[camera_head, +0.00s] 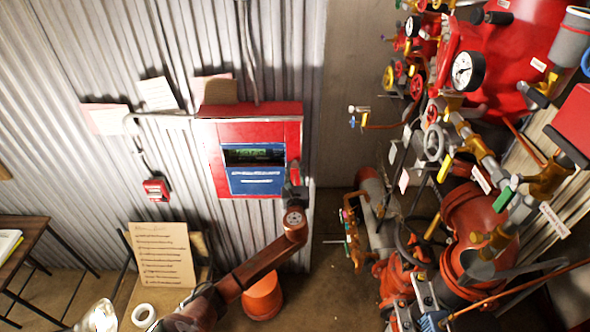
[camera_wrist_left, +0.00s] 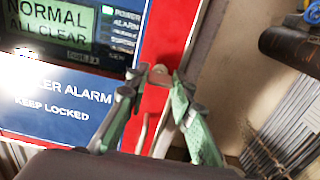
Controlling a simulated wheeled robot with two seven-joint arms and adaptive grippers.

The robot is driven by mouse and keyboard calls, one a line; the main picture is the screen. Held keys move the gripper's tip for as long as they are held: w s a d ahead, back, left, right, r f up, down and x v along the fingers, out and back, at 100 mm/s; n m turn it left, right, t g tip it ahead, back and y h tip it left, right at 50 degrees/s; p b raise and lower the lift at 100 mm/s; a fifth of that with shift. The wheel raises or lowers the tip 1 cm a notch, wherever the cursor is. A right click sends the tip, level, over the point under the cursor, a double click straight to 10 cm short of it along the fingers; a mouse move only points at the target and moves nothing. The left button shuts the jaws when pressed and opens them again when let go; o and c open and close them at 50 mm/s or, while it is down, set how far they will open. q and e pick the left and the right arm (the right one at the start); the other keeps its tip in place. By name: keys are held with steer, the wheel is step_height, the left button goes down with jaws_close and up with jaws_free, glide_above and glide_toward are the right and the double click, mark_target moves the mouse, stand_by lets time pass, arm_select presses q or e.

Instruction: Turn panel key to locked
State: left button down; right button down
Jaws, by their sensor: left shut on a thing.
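The red alarm panel (camera_head: 206,142) hangs on the corrugated wall in the head view. It has a blue face (camera_head: 257,180) and a dark display (camera_head: 253,155). In the left wrist view the display (camera_wrist_left: 45,28) reads NORMAL, ALL CLEAR, and the blue face below says KEEP LOCKED. My left gripper (camera_head: 294,176) is at the panel's right edge. In the left wrist view its green-padded fingers (camera_wrist_left: 157,84) are shut on the small panel key (camera_wrist_left: 158,73) against the red border. The fingers partly hide the key, so I cannot tell its turn angle. My right gripper is not in view.
Red pipework with gauges (camera_head: 467,71) and valves fills the right side. A red call point (camera_head: 156,189) is on the wall left of the panel. An orange bucket (camera_head: 262,297) stands below. A chair with a written sheet (camera_head: 162,254) stands at lower left.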

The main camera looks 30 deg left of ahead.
arm_select(q)
steer(key=shift+n, duration=0.3)
steer(key=n+b, duration=0.7)
steer(key=n, duration=1)
steer(key=shift+n, duration=0.3)
stand_by(0.5)
steer(key=c, duration=1.7)
jaws_free()
